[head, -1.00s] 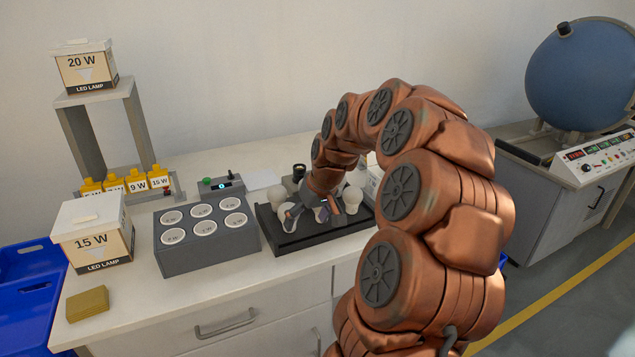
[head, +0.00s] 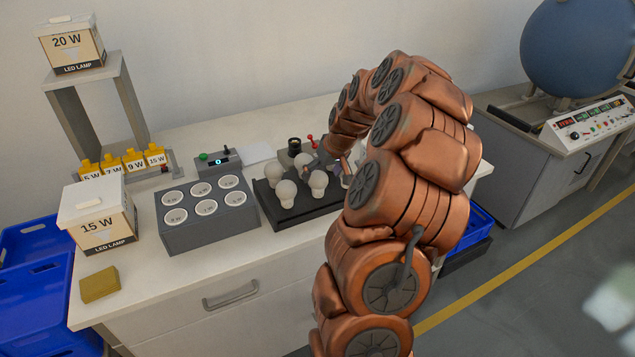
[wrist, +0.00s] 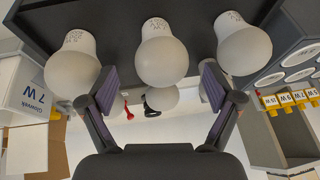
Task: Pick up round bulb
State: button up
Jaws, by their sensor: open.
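Several round white bulbs stand on a black tray (head: 300,218), among them a front bulb (head: 286,194) and another beside it (head: 318,184). In the head view my gripper (head: 322,166) is small, over the tray's back right part and partly hidden by my arm. In the wrist view my open gripper (wrist: 160,90) has its two purple-padded fingers spread apart. A middle bulb (wrist: 161,55) shows between them, with a left bulb (wrist: 72,62) and a right bulb (wrist: 242,46) to either side. Another bulb (wrist: 162,99) is partly hidden behind the middle one. I cannot tell whether the fingers touch any bulb.
A grey block with several round sockets (head: 180,236) stands left of the tray. A 15 W box (head: 100,226) and a tan block (head: 100,284) are at the left. The front right counter is hidden by my arm.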

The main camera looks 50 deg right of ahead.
jog(key=shift+p+x, duration=0.4)
jog(key=shift+x, duration=1.15)
jog(key=c, duration=1.2)
